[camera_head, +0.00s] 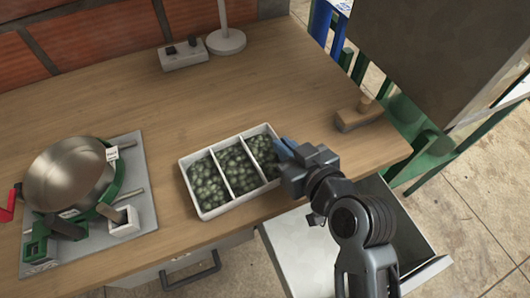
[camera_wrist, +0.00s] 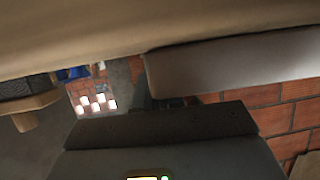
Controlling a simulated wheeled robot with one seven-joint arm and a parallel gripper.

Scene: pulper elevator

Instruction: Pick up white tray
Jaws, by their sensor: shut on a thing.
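The white tray (camera_head: 192,187) lies on the wooden table near its front edge in the head view. It has three compartments filled with small round green pieces. My gripper (camera_head: 283,150), with blue fingertips, is at the tray's right end and is shut on its rim there. The tray appears to rest flat on the table. The wrist view looks upside down; the tray's pale side (camera_wrist: 235,65) fills the upper right there. The fingertips' contact with the rim is partly hidden by the gripper body.
A metal pan (camera_head: 68,177) stands on a grey board at the left. A white switch box (camera_head: 183,54) and a lamp base (camera_head: 226,42) are at the back. A wooden tool (camera_head: 358,116) lies at the right. An open drawer (camera_head: 300,255) juts out below the front edge.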

